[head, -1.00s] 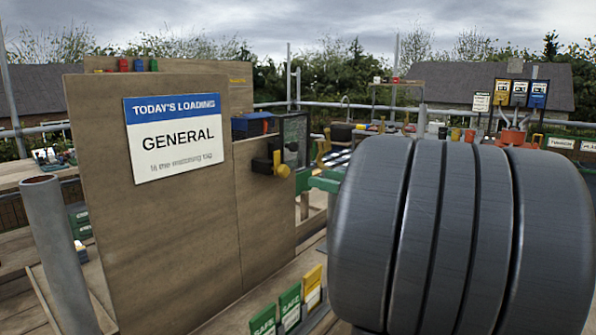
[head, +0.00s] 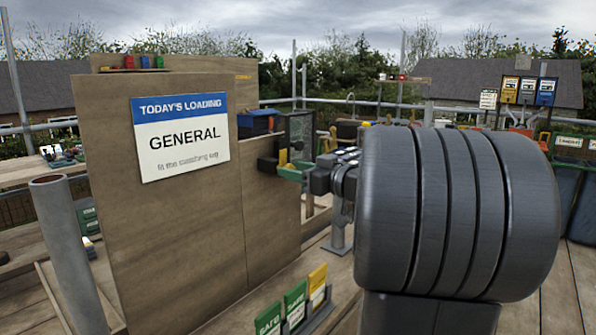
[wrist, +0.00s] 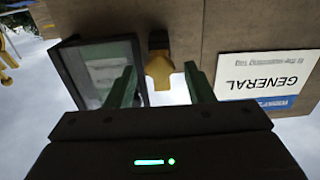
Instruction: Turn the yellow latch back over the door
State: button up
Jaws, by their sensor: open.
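The yellow latch (head: 283,157) sits on a dark block at the right edge of the wooden board. In the head view the fingers (head: 289,173) partly cover the latch's lower part.
The wooden board (head: 190,225) with a "GENERAL" sign (head: 180,137) stands left of my gripper. A grey pole (head: 68,250) stands at front left. Green and yellow cards (head: 295,303) stand low in front. A blue bin (head: 258,122) is behind the board.

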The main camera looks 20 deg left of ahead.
jog(key=c, duration=1)
jog(key=shift+f+m, duration=0.1)
jog(key=shift+m, duration=0.2)
jog(key=shift+w+d+f+m+p, duration=0.15)
jog(key=shift+m+p, duration=0.25)
jog(key=shift+m, duration=3.9)
jog(key=shift+w+a+m+p, duration=0.1)
jog(key=shift+m+p, duration=0.25)
jog(key=shift+m, duration=3.95)
jog(key=o, duration=1)
